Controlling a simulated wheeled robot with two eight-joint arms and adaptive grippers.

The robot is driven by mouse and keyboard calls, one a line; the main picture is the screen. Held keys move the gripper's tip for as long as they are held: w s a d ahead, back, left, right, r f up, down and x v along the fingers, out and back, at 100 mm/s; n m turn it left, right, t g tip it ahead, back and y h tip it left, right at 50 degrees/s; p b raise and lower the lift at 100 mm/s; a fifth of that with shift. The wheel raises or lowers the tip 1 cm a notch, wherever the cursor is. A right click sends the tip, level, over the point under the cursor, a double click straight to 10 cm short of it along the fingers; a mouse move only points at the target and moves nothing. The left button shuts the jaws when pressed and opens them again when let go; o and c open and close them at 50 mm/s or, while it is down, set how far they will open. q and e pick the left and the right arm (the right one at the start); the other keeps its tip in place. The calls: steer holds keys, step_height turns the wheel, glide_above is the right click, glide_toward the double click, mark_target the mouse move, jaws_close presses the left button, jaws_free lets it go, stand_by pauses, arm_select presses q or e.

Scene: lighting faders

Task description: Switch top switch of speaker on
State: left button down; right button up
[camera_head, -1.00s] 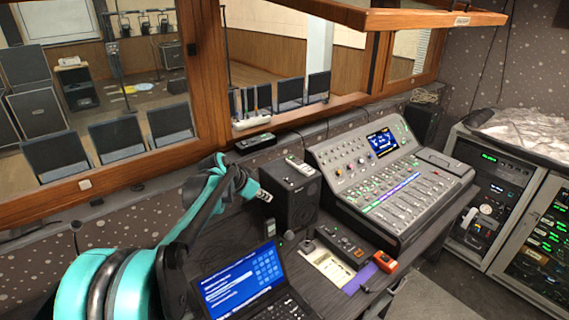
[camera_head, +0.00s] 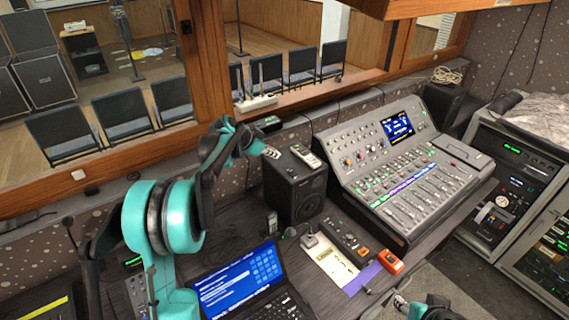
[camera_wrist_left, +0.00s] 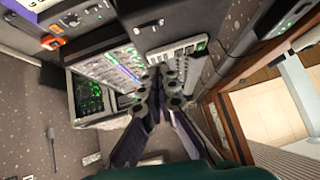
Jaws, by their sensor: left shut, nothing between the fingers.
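The dark box with a pale buttoned device in the left wrist view appears to be this speaker (camera_wrist_left: 160,28). My right gripper (camera_head: 401,300) shows only partly at the bottom edge.
The mixer (camera_head: 415,180) stands right of the speaker. A laptop (camera_head: 240,280), a small black box (camera_head: 345,240) and an orange device (camera_head: 390,262) lie in front. The wooden window frame (camera_head: 210,80) rises behind. Equipment racks (camera_head: 500,190) stand at right.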

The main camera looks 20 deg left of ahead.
arm_select(q)
glide_above(292, 170)
steer(key=s+a, duration=0.1)
steer(key=s, duration=0.1)
steer(key=f, duration=0.3)
steer(key=f+b, duration=0.1)
steer(key=f, duration=0.2)
steer(key=shift+s+f, duration=0.2)
steer(key=shift+f, duration=0.15)
steer(key=f, duration=0.3)
steer(key=shift+w+a+f, duration=0.15)
steer(key=shift+a, duration=0.05)
steer(key=shift+f, duration=0.4)
steer(key=shift+a+f+b, duration=0.15)
steer(key=shift+f+b, duration=0.15)
steer(key=shift+b, duration=0.2)
